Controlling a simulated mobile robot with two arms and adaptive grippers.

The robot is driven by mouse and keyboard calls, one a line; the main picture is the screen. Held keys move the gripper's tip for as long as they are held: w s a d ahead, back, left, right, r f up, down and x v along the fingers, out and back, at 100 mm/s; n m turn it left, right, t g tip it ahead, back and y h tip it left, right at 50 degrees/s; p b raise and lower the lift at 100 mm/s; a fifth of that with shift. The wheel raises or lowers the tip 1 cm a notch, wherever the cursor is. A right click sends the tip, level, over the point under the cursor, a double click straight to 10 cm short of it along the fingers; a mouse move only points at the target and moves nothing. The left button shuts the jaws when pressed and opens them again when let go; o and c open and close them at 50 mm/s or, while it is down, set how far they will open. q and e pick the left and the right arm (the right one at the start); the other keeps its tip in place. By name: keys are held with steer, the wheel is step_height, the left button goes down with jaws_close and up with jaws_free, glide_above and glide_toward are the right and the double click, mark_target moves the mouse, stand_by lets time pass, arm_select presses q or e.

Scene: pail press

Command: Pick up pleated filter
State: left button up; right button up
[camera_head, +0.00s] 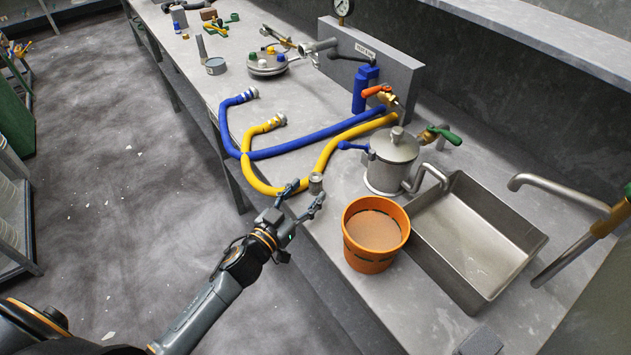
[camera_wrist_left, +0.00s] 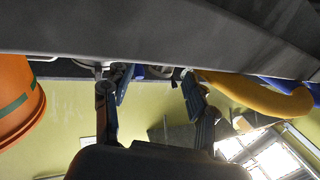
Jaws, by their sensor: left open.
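In the left wrist view the spread fingers (camera_wrist_left: 148,84) show, but the cylinder is not clear there. My right gripper is not in view.
An orange pail (camera_head: 348,248) with brown contents stands just right of the gripper. Behind are a yellow hose (camera_head: 330,147), a blue hose (camera_head: 300,143), a lidded metal pot (camera_head: 392,165) and a steel sink tray (camera_head: 470,282). The counter's front edge runs beneath the gripper.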

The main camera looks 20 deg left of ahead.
mark_target(311, 184)
arm_select(q)
steer(key=x, duration=0.2)
steer(key=p+x, duration=0.1)
steer(key=x, duration=0.1)
steer(key=shift+w+a+r, duration=0.1)
steer(key=shift+w+a, duration=0.1)
steer(key=shift+w, duration=0.1)
steer(key=shift+w+d, duration=0.15)
steer(key=shift+w, duration=0.25)
steer(key=c, duration=1.1)
